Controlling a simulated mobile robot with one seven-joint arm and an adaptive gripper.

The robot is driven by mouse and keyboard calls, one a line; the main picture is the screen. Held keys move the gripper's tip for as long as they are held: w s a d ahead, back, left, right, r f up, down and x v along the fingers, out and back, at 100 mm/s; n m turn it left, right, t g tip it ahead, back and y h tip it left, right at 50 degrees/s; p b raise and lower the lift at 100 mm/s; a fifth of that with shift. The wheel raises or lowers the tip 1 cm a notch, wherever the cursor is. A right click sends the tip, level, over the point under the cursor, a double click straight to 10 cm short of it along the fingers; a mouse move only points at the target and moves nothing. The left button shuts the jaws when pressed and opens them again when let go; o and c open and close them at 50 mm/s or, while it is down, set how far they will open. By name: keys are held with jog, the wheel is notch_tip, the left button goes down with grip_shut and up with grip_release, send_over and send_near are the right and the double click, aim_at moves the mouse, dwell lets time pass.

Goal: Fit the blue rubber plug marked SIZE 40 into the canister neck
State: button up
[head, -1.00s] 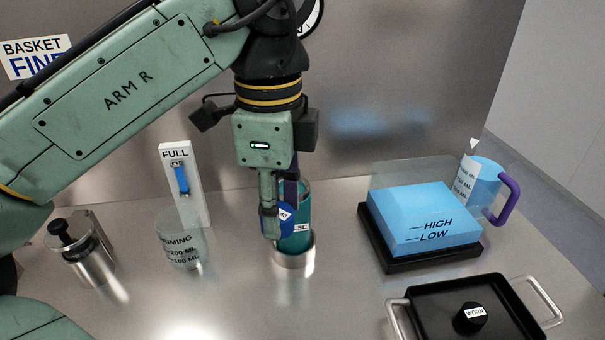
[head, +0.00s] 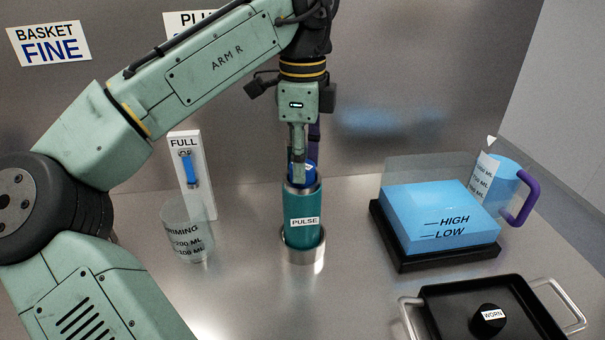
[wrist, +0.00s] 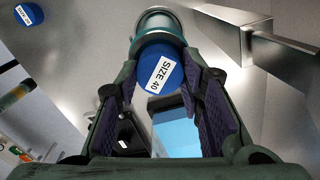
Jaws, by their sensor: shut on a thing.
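The blue rubber plug (wrist: 160,78) is pinched between the two finger pads of my gripper (wrist: 165,95) in the wrist view. Its white SIZE 40 label faces the camera. The teal canister marked PULSE (head: 302,232) stands upright in a steel ring holder (head: 303,252). In the head view the plug (head: 310,169) shows at the top of the canister neck (head: 302,187), partly hidden by a finger of my gripper (head: 305,172). In the wrist view the plug overlaps the canister's round rim (wrist: 158,17). I cannot tell whether it has entered the neck.
A clear PRIMING beaker (head: 187,232) and a FULL stand with a blue lever (head: 190,170) are left. A blue HIGH/LOW block (head: 440,215), a purple-handled jug (head: 500,185) and a black tray (head: 455,312) with a WORN plug (head: 488,320) are right. Another labelled blue piece (wrist: 28,15) shows.

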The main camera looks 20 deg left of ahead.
jog(key=shift+f, duration=0.3)
jog(key=shift+f, duration=0.15)
jog(key=shift+s+f, duration=0.25)
jog(key=shift+f, duration=0.25)
jog(key=o, duration=0.9)
jog(key=shift+w+f, duration=0.15)
jog(key=shift+f, duration=0.05)
jog(key=shift+o, duration=0.2)
jog(key=shift+r, duration=0.2)
notch_tip(320, 180, up, 9)
jog(key=shift+f+p, duration=0.1)
jog(key=shift+p, duration=0.25)
